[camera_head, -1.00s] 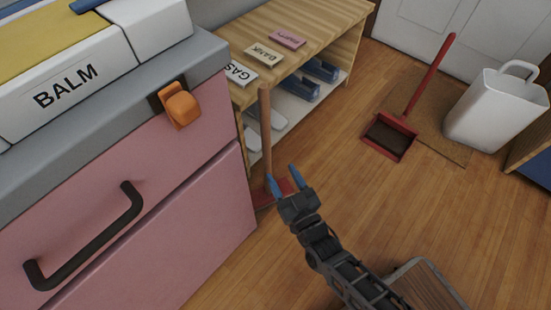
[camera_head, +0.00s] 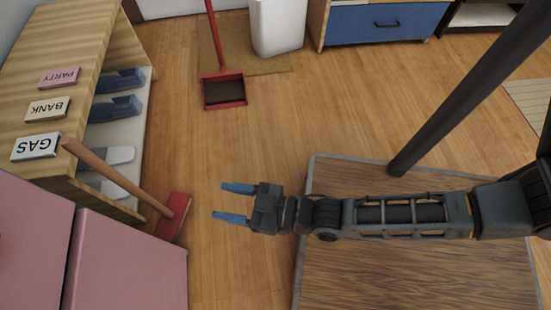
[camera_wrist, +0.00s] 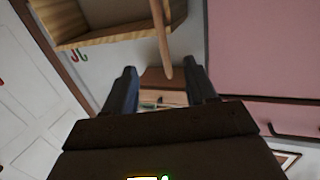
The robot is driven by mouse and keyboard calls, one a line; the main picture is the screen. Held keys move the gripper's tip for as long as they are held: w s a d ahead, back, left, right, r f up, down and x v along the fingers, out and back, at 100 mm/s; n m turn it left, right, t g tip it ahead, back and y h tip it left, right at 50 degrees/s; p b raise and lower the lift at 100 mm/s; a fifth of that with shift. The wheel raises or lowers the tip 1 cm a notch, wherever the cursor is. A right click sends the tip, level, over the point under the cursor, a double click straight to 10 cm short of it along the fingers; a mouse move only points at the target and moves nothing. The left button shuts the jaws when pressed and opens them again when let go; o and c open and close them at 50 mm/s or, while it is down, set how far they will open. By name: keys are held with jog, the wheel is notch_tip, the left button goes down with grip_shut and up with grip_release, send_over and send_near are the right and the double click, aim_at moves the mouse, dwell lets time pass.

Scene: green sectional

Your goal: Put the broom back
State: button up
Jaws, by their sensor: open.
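The broom has a wooden handle (camera_head: 115,175) and a red head (camera_head: 174,217). It leans against the end of the wooden shelf, with its head on the floor beside the pink cabinet. My gripper (camera_head: 236,202) is open and empty, to the right of the broom head in the head view, with clear space between them. The gripper (camera_wrist: 165,85) also shows in the wrist view. A wooden stick (camera_wrist: 160,40), likely the broom handle, shows there beyond the fingertips.
The shelf (camera_head: 95,28) carries PARTY, BANK and GAS signs, with shoes on its lower level. The pink cabinet (camera_head: 130,265) is at lower left. A white bin (camera_head: 277,27) and blue drawer (camera_head: 385,23) are at the back. The middle floor (camera_head: 320,110) is clear.

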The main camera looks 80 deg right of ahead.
jog(key=s+r+g, duration=0.1)
jog(key=s+r, duration=0.5)
jog(key=r, duration=0.3)
jog(key=s+d+r+g, duration=0.1)
jog(key=s+r, duration=0.5)
jog(key=r, duration=0.3)
jog(key=shift+s+d+r+n+y, duration=0.2)
jog(key=shift+s+r+n+y, duration=0.1)
jog(key=shift+s+r, duration=0.1)
jog(key=shift+d, duration=0.1)
